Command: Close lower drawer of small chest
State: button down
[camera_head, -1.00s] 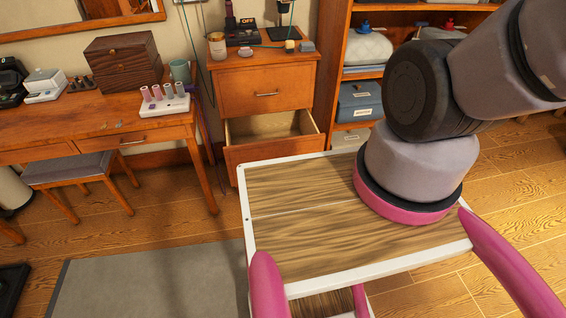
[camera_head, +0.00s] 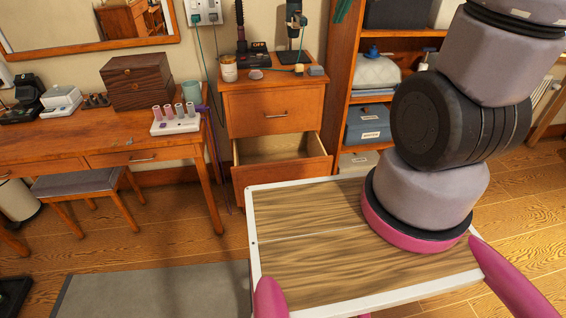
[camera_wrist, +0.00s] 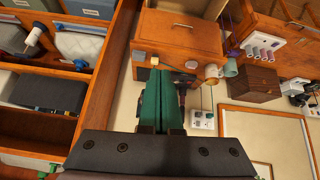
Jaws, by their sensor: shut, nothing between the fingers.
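The small chest (camera_head: 272,98) stands against the wall between the desk and the shelf unit. Its upper drawer (camera_head: 275,114) is shut. Its lower drawer (camera_head: 282,174) is pulled out, with the empty inside showing; my body's wood-topped base hides part of the floor before it. In the wrist view the chest (camera_wrist: 178,38) appears upside down, and the lower drawer is not clearly visible there. My gripper (camera_wrist: 161,76) has green fingers that are shut and empty, above and apart from the chest. Green tips also show at the top edge of the head view (camera_head: 342,9).
A desk (camera_head: 100,135) with boxes and a spool rack stands left, with a stool (camera_head: 77,182) under it. An open shelf unit (camera_head: 340,100) stands right of the chest. A jar (camera_head: 229,69) and small tools stand on the chest. A grey rug (camera_head: 150,292) lies front left.

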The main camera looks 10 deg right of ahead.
jog(key=w+a+f+n, duration=0.1)
jog(key=w+f+n, duration=0.4)
jog(key=f, duration=0.7)
jog(key=w+a+f+n, duration=0.25)
jog(key=w+f, duration=0.45)
jog(key=f, duration=0.5)
jog(key=s+a+f+n+y, duration=0.1)
jog(key=s+a+f+n, duration=0.15)
jog(key=f, duration=0.65)
jog(key=s+a+f+n+g+y, duration=0.1)
jog(key=s+f+n+y, duration=0.2)
jog(key=f, duration=0.6)
jog(key=s+a+f+n, duration=0.2)
jog(key=s+f+n, duration=0.15)
jog(key=f, duration=0.65)
send_near(283, 167)
jog(key=s+a+f, duration=0.2)
jog(key=a+f, duration=0.2)
jog(key=w, duration=0.3)
jog(key=shift+w+f+m, duration=0.25)
jog(key=shift+f+m, duration=0.1)
jog(key=shift+w, duration=0.45)
jog(key=shift+w, duration=0.1)
